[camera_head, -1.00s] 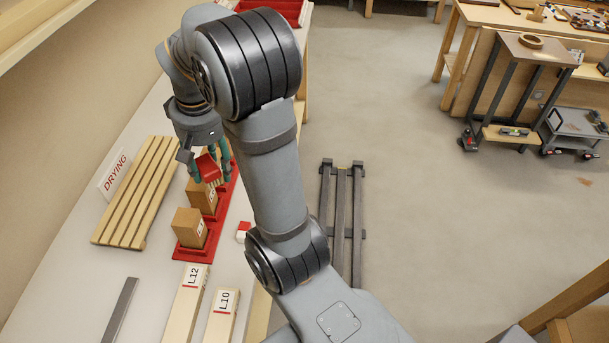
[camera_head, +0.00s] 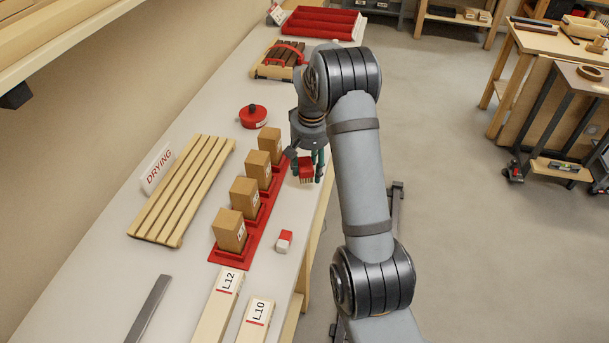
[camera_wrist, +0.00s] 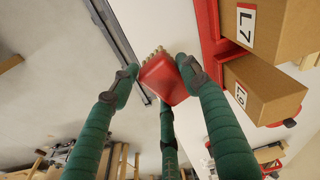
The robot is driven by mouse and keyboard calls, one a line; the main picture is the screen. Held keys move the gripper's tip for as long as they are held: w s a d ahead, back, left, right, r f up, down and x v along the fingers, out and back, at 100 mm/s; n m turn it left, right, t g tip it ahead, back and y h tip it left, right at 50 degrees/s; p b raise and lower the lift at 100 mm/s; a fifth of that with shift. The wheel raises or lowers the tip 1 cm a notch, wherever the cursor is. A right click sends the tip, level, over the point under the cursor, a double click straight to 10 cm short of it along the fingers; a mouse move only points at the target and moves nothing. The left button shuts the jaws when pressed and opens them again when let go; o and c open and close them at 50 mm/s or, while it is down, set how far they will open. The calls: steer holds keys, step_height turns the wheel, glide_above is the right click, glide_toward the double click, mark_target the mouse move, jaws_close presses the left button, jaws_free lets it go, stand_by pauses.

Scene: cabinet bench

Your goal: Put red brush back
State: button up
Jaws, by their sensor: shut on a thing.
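The red brush (camera_head: 306,171), a red block with pale bristles, is held between the green fingers of my gripper (camera_head: 307,163). In the wrist view the brush (camera_wrist: 166,82) sits between the fingertips (camera_wrist: 158,80), bristles pointing up in the picture. My gripper is shut on it, to the right of the red tray with boxes and near the bench's right edge. The brush appears above the bench top; its exact height I cannot tell.
Several brown boxes (camera_head: 244,194) stand on a red tray (camera_head: 231,252). A slatted DRYING rack (camera_head: 184,190) lies left. A red round tin (camera_head: 253,117), a slatted wooden holder with a red strip (camera_head: 277,66) and red troughs (camera_head: 318,24) are farther back. A red-white block (camera_head: 284,240) lies nearer.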

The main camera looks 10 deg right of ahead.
mark_target(304, 179)
steer(key=shift+w+a+f, duration=0.25)
steer(key=shift+a+f, duration=0.1)
steer(key=shift+a, duration=0.25)
step_height(304, 179, down, 3)
steer(key=shift+f+p, duration=0.1)
steer(key=shift+p, duration=0.55)
steer(key=shift+f, duration=0.4)
steer(key=shift+f+b, duration=0.3)
steer(key=shift+b, duration=0.05)
steer(key=o, duration=1.1)
steer(key=shift+r, duration=0.15)
steer(key=shift+o, duration=0.6)
